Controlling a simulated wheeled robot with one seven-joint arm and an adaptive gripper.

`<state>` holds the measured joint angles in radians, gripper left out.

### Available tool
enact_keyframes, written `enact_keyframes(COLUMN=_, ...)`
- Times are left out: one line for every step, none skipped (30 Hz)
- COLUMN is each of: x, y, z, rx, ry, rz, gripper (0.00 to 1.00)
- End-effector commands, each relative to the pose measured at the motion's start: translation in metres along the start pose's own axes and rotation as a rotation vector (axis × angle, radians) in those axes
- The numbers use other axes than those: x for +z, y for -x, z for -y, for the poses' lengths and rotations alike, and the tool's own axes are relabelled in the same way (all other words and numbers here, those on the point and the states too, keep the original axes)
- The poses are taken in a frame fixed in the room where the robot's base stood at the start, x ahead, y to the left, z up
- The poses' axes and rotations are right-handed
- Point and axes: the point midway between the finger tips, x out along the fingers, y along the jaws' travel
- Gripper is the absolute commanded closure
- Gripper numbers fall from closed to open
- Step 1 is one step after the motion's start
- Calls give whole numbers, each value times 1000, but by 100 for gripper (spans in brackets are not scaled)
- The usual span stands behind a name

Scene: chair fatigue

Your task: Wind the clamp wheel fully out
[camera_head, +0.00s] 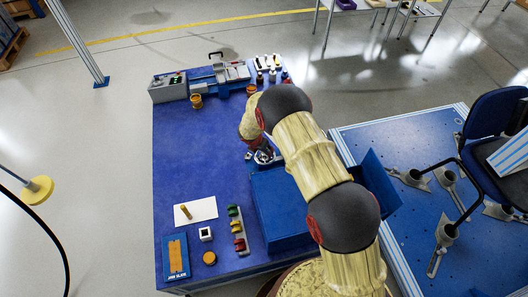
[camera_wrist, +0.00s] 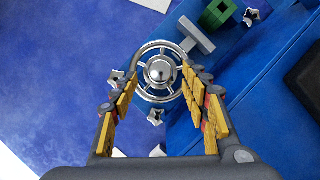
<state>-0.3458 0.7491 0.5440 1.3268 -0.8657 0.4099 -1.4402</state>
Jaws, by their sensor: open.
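A chrome spoked wheel with a round shiny hub, which looks like the clamp wheel (camera_wrist: 160,72), lies in the upper middle of the wrist view. My gripper (camera_wrist: 160,78) is open, with one yellow-padded finger on each side of the wheel. Whether the pads touch the rim I cannot tell. In the head view a chrome part (camera_head: 264,157) shows just below my gripper, by the blue bin. My arm hides much of this area. The wheel's thread and how far it is wound cannot be seen.
A blue machine (camera_head: 215,80) stands at the table's back. The blue table (camera_head: 190,140) is clear left of my gripper.

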Motion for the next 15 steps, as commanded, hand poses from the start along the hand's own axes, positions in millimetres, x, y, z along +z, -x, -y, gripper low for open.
enact_keyframes(x=1, y=13, z=-2, rx=3, ry=1, rz=2, gripper=54)
enact_keyframes(x=1, y=19, z=-2, rx=2, ry=2, rz=2, gripper=54)
enact_keyframes(x=1, y=28, z=-2, rx=2, ry=2, rz=2, gripper=54)
enact_keyframes(x=0, y=34, z=-1, rx=2, ry=2, rz=1, gripper=54)
enact_keyframes(x=0, y=40, z=-1, rx=3, ry=1, rz=1, gripper=54)
enact_keyframes(x=0, y=47, z=-1, rx=2, ry=1, rz=1, gripper=54)
enact_keyframes(x=0, y=52, z=-1, rx=2, ry=1, rz=1, gripper=54)
enact_keyframes(x=1, y=58, z=-1, rx=2, ry=1, rz=2, gripper=54)
enact_keyframes(x=0, y=64, z=-1, rx=1, ry=1, rz=1, gripper=54)
enact_keyframes(x=0, y=68, z=-1, rx=1, ry=1, rz=1, gripper=54)
enact_keyframes(x=0, y=72, z=-1, rx=1, ry=2, rz=1, gripper=54)
enact_keyframes(x=0, y=77, z=-1, rx=1, ry=2, rz=1, gripper=54)
enact_keyframes(x=0, y=80, z=-1, rx=1, ry=2, rz=1, gripper=54)
enact_keyframes(x=0, y=82, z=-1, rx=1, ry=2, rz=1, gripper=54)
enact_keyframes(x=0, y=85, z=-1, rx=0, ry=2, rz=0, gripper=54)
